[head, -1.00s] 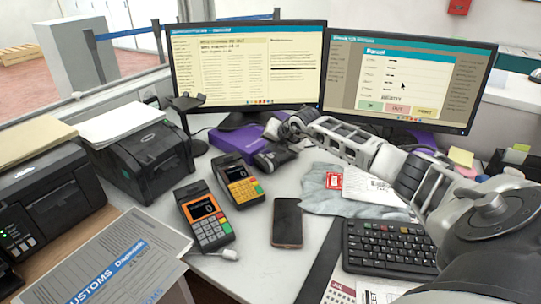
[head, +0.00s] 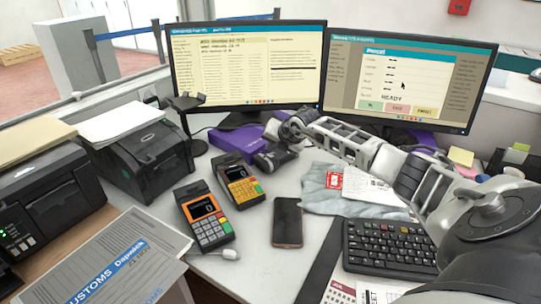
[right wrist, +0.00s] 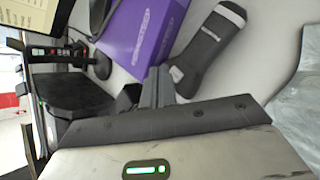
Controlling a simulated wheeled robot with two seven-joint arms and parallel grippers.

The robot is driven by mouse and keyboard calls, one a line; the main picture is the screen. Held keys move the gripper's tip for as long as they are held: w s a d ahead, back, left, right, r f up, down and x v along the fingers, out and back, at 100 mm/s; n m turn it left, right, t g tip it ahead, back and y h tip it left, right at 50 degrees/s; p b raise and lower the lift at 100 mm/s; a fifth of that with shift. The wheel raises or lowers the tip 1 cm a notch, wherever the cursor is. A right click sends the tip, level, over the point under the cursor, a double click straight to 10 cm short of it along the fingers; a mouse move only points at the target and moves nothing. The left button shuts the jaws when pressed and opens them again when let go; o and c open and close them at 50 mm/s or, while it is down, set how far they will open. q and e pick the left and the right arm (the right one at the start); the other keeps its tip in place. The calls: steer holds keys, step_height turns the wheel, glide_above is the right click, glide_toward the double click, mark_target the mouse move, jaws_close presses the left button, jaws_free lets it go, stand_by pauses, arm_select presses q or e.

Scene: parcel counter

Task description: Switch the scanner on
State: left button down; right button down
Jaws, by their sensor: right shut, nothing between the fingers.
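A black device on a stand (head: 187,102), which looks like the scanner, stands left of the left monitor. In the right wrist view a dark stand device (right wrist: 40,50) shows small red and green spots at the left; I cannot tell whether it is switched on. My right gripper (head: 286,130) is shut and empty, in front of the left monitor beside the purple box (head: 236,143). In the right wrist view its fingers (right wrist: 157,85) point toward the purple box (right wrist: 140,30). A dark handheld device with pale bands (right wrist: 208,50) lies near them. My left gripper is out of view.
Two card terminals (head: 205,217) and a phone (head: 287,222) lie in the middle of the counter. Black printers (head: 145,160) stand at the left. A keyboard (head: 390,247) lies under my right arm. Two monitors (head: 405,80) stand behind.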

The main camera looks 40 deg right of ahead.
mark_target(272, 158)
steer(key=shift+f, duration=0.4)
steer(key=shift+f+b, duration=0.4)
stand_by(0.4)
steer(key=shift+r+p, duration=0.8)
steer(key=shift+r, duration=0.1)
steer(key=shift+r, duration=0.1)
step_height(272, 158, up, 6)
steer(key=p, duration=0.5)
stand_by(0.3)
